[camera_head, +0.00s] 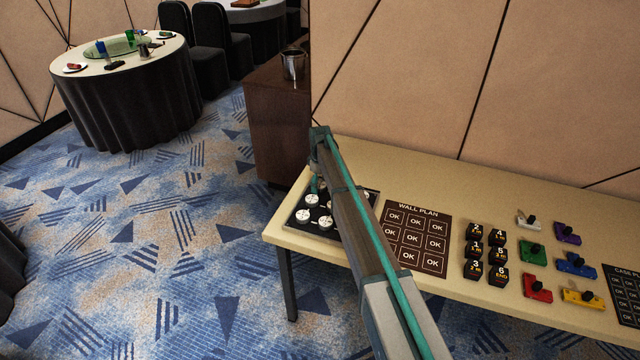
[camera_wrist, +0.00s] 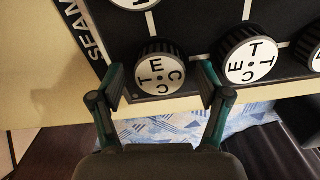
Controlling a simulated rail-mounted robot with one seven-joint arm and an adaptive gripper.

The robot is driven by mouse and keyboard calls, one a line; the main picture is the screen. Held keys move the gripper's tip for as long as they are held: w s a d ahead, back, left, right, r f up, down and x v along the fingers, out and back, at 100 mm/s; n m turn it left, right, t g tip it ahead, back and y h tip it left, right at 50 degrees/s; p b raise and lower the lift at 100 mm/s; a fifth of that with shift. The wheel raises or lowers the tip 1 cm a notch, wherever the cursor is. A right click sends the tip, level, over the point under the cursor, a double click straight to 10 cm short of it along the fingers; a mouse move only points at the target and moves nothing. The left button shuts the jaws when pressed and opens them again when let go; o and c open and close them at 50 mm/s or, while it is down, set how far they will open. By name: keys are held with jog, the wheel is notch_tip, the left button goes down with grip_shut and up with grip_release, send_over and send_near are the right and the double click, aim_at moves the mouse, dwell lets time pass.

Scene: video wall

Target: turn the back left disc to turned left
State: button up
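A black panel (camera_head: 292,222) with several round white-faced discs lies at the left end of the table. In the wrist view a lettered disc (camera_wrist: 160,74) with a dark ridged rim sits at a panel corner, beside the "SEAM" lettering. My gripper (camera_wrist: 162,88) is open, its two teal-and-dark fingers standing apart at either side of this disc's near part. I see no clear contact. In the head view my gripper (camera_head: 314,186) points down over the panel's far left part. My arm hides part of the panel. I cannot tell for certain which disc is the back left one.
A second lettered disc (camera_wrist: 248,57) stands close to the right finger. The "WALL PLAN" board (camera_head: 416,237), several black numbered blocks (camera_head: 486,250) and coloured pieces (camera_head: 533,254) lie to the right. A brown cabinet (camera_head: 275,125) stands behind the table's left end.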

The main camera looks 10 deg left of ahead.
jog(key=c, duration=1)
jog(key=shift+o, duration=0.2)
jog(key=shift+m, duration=0.3)
jog(key=m+b, duration=0.2)
jog(key=m, duration=0.1)
jog(key=shift+f+b, duration=0.1)
jog(key=shift+b, duration=0.2)
jog(key=m+b, duration=0.2)
jog(key=m, duration=0.3)
jog(key=m+b, duration=0.1)
jog(key=m, duration=0.3)
jog(key=m+b, duration=0.1)
jog(key=m, duration=0.4)
